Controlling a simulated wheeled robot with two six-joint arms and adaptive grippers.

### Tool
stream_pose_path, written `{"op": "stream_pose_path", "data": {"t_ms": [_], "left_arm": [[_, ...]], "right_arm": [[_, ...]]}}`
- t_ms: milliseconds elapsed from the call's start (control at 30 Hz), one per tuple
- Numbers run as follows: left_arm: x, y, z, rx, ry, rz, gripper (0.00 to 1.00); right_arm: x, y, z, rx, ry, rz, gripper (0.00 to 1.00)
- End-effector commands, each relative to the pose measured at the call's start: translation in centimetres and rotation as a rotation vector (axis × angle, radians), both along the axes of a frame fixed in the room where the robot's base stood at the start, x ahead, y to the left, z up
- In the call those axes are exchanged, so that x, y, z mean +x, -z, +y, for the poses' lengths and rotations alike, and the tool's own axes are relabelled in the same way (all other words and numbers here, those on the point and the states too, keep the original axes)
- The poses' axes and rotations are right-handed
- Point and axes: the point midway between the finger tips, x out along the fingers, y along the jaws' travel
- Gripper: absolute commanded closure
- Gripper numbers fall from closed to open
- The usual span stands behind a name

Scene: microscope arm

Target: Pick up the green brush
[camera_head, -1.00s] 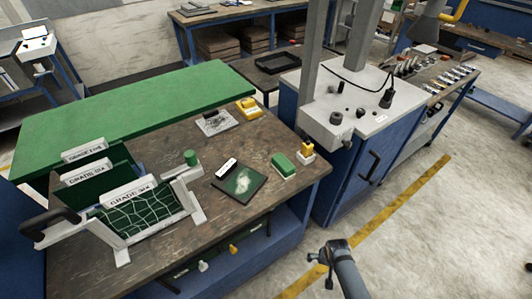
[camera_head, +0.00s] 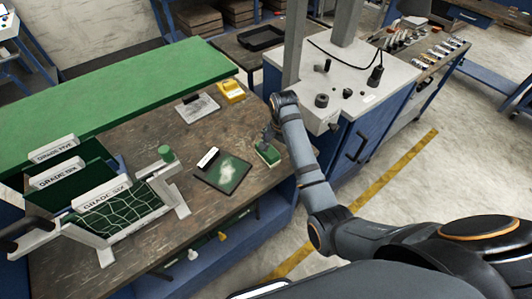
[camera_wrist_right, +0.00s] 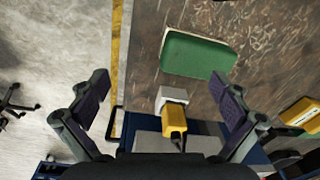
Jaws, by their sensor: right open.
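The green brush (camera_head: 268,155) is a green block with a pale base, lying on the dark workbench near its right edge. It shows in the right wrist view (camera_wrist_right: 197,54) ahead of the jaws, nearer the right finger. My right gripper (camera_head: 268,136) is just above the brush in the head view and partly covers it. In the right wrist view the fingers (camera_wrist_right: 160,84) are wide apart with nothing held between them. My left gripper is not in view.
A yellow-and-white item (camera_wrist_right: 172,115) stands beside the brush, hidden behind my arm in the head view. A dark green board (camera_head: 224,171) lies left of the brush. A yellow object (camera_head: 231,91) sits farther back. A white-framed rack (camera_head: 118,208) stands at the left.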

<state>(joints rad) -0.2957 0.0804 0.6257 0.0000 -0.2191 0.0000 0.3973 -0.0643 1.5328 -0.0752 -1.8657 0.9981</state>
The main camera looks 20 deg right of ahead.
Motion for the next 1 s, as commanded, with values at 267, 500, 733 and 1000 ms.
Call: {"op": "stream_pose_path", "data": {"t_ms": [267,500,733,1000], "left_arm": [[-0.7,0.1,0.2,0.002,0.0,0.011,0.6],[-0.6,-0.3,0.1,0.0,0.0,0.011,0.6],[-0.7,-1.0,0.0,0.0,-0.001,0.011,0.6],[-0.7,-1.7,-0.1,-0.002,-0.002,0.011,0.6]], "right_arm": [[4.4,-4.5,2.6,0.019,0.208,0.057,0.0],[4.5,-3.7,2.7,0.018,0.226,0.068,0.0],[4.5,0.0,2.7,0.019,0.224,0.066,0.0],[4.5,1.5,2.8,0.019,0.223,0.067,0.0]]}}
